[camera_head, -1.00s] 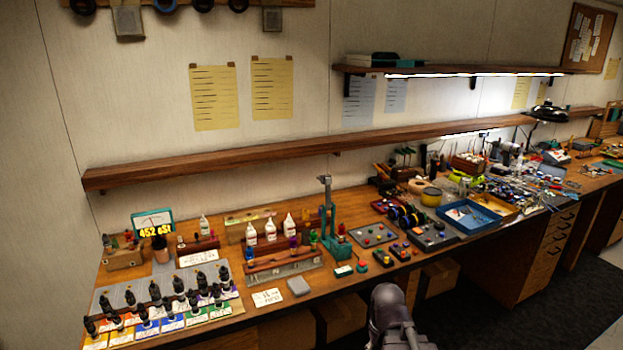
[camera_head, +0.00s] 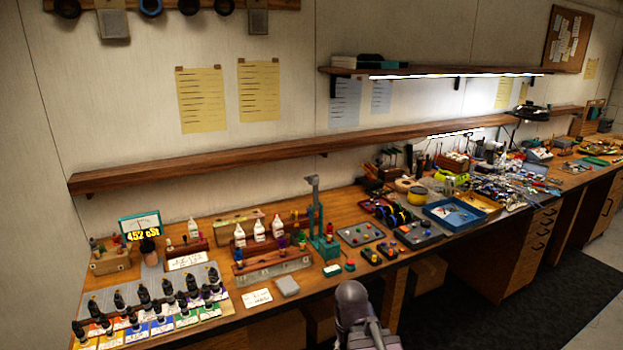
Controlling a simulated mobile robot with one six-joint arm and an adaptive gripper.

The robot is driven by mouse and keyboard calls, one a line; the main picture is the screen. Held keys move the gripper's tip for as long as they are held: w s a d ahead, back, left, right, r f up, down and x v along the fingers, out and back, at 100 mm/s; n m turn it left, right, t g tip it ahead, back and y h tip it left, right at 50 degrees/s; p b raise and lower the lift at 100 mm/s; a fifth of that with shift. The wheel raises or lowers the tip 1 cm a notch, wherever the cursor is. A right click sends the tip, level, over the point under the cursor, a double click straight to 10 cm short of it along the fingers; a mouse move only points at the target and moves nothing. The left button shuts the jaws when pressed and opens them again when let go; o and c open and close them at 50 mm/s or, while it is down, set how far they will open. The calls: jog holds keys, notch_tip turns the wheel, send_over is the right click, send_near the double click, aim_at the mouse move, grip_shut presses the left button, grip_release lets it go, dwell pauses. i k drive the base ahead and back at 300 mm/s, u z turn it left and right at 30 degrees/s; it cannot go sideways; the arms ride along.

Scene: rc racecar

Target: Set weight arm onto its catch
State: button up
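A teal upright stand with a grey head and post (camera_head: 315,200) stands on the wooden workbench, left of centre. It may be the device with the weight arm, but I cannot make out a separate weight arm or a catch on it at this size. One grey and dark link of my own arm shows at the bottom centre, in front of the bench. My gripper is not in view, and nothing on the stand is touched by my arm.
Dropper bottles on coloured cards (camera_head: 160,310) fill the bench's front left. Small trays (camera_head: 361,234) lie right of the stand. A wooden shelf (camera_head: 250,155) runs above. Dark floor (camera_head: 500,310) is clear at lower right.

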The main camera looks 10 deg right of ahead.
aim_at(313, 180)
jog(key=z, duration=0.05)
jog(key=i, duration=1)
jog(key=u, duration=0.05)
